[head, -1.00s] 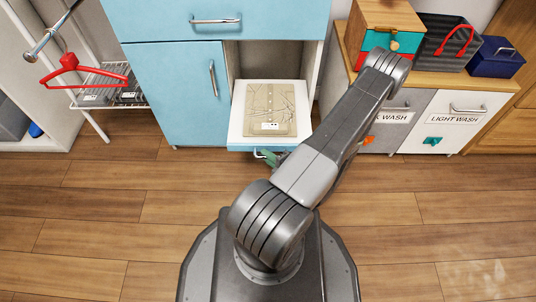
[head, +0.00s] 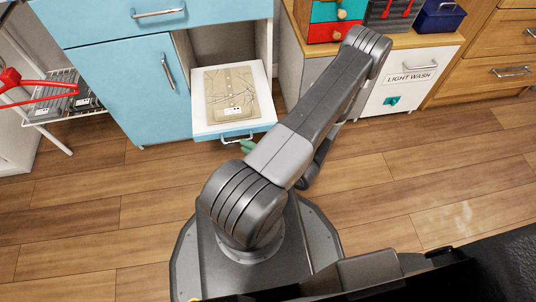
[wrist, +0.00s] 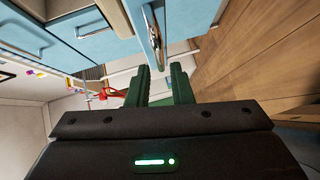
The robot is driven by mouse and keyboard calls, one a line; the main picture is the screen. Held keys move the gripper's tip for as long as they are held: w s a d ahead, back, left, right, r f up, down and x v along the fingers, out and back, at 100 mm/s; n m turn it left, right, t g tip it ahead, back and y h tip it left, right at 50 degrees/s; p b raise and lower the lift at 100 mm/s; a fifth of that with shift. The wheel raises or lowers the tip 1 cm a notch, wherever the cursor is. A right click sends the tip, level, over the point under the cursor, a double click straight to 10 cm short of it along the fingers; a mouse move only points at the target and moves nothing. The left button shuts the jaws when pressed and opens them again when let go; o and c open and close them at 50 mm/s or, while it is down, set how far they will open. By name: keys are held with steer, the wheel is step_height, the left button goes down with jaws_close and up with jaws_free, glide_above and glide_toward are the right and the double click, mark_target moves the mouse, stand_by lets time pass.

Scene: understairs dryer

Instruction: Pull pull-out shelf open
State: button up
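The pull-out shelf (head: 212,130) stands partly out of the blue cabinet, with a white top, a blue front and a metal handle (head: 237,138). A folded beige shirt (head: 231,94) lies on it. My gripper's green fingers (head: 248,146) show just at the right end of that handle, mostly hidden by my arm; contact cannot be told there.
The blue cabinet has a shut door (head: 128,90) left of the shelf and a drawer above. A red hanger (head: 30,88) and wire rack are at the left. A light-wash hamper (head: 405,88) and wooden drawers (head: 505,75) stand at the right. The wooden floor in front is clear.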

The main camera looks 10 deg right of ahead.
mark_target(236, 141)
steer(key=p+v, duration=0.1)
steer(key=v, duration=0.7)
steer(key=shift+s+d+p, duration=0.2)
steer(key=shift+p, duration=0.15)
steer(key=shift+w+a, duration=0.1)
steer(key=shift+b+x, duration=1.7)
steer(key=shift+x, duration=5.1)
steer(key=shift+r, duration=0.1)
